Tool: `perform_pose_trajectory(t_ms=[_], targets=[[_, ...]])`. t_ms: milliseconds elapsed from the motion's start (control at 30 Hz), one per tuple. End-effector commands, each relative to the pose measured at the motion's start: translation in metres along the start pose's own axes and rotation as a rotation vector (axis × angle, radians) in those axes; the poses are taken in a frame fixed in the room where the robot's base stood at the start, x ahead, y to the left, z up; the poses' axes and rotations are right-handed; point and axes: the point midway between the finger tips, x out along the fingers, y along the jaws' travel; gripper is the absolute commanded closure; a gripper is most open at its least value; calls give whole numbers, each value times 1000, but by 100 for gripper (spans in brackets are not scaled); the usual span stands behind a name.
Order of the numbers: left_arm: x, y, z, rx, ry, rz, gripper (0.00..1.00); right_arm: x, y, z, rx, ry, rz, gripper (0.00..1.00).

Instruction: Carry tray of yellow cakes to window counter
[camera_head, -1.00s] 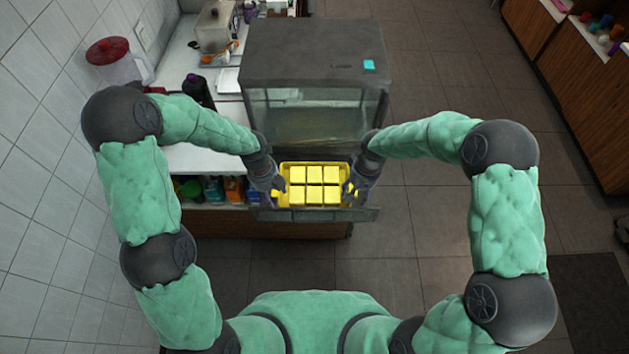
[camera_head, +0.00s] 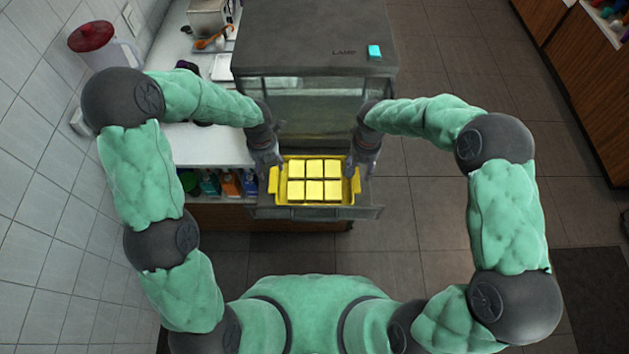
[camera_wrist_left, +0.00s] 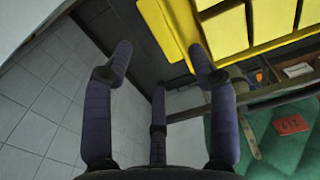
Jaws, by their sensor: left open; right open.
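The yellow tray (camera_head: 316,198) sits at the open front of a grey glass-fronted cabinet and holds several square yellow cakes (camera_head: 314,180) in two rows. Its two handles stick out at left and right. My left gripper (camera_head: 272,170) is open at the tray's left handle. In the left wrist view my open left fingers (camera_wrist_left: 165,65) are beside the yellow tray (camera_wrist_left: 178,32), with one fingertip close to its edge; I cannot tell whether they touch. My right gripper (camera_head: 354,172) is open at the right handle, partly overlapping it from above.
The grey cabinet (camera_head: 312,40) stands right behind the tray. A wooden counter (camera_head: 585,90) is at the far right.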

Motion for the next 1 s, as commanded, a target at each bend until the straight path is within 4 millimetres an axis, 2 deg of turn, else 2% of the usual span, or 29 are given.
perform_pose_trajectory(t_ms=[200, 500, 700, 1000], targets=[[39, 0, -2, -1, 5, -1, 42, 39, 0, 2, -1, -5, -1, 42], [78, 0, -1, -1, 2, -1, 42, 78, 0, 1, -1, -2, 0, 42], [88, 0, 0, -1, 1, 0, 42, 88, 0, 1, -1, -2, -1, 42], [89, 0, 0, -1, 0, -1, 42, 89, 0, 1, -1, -1, -1, 42]])
